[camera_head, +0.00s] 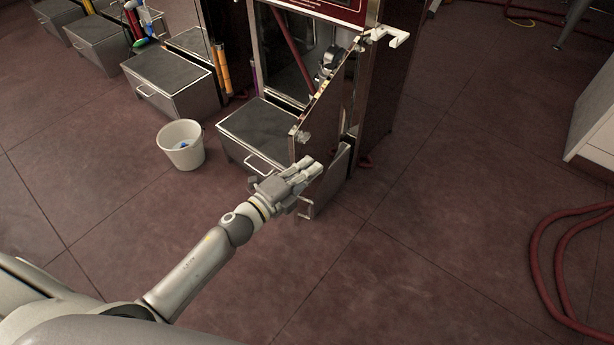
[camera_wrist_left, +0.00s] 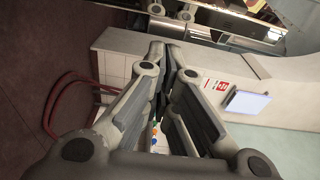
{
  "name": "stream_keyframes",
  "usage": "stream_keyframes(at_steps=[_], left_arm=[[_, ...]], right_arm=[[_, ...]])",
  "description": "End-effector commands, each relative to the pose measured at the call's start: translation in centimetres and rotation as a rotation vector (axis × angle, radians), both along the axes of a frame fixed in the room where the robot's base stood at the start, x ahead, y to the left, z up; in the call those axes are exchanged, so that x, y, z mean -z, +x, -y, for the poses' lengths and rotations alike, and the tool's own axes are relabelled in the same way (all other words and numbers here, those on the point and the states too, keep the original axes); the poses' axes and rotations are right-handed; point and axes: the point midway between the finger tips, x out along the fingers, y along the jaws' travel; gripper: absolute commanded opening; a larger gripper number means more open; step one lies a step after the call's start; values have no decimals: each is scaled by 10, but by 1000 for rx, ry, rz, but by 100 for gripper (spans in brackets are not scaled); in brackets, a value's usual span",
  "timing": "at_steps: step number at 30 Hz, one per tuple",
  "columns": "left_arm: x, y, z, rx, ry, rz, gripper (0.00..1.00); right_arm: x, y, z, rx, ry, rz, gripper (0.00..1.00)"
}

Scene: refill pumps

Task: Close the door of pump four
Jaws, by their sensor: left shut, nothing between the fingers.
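The pump (camera_head: 296,40) stands at the top centre of the head view with its interior exposed. Its dark door (camera_head: 326,118) stands open, swung outward toward me, with a latch fitting on its near edge. My left gripper (camera_head: 312,166) is at the lower near part of the door, above the drawer boxes. It is shut and empty; whether it touches the door I cannot tell. In the left wrist view the closed fingers (camera_wrist_left: 168,62) point up the picture, and the door cannot be clearly made out. My right gripper is not in view.
A grey drawer box (camera_head: 262,130) stands below the pump, with a white bucket (camera_head: 181,146) to its left. More boxes (camera_head: 172,78) line the left. A red hose (camera_head: 556,262) lies on the floor at right, near a white cabinet (camera_head: 594,118). The floor between is clear.

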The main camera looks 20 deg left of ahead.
Motion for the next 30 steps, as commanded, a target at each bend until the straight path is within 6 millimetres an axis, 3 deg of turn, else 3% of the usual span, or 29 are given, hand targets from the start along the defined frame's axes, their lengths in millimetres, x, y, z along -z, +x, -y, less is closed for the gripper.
stream_keyframes(at_steps=[6,24,30], left_arm=[[1,1,-19,3,0,-1,0],[1,1,-26,12,0,0,0],[2,2,-41,41,2,1,0]], right_arm=[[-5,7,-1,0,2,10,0],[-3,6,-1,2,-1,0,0],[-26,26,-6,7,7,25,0]])
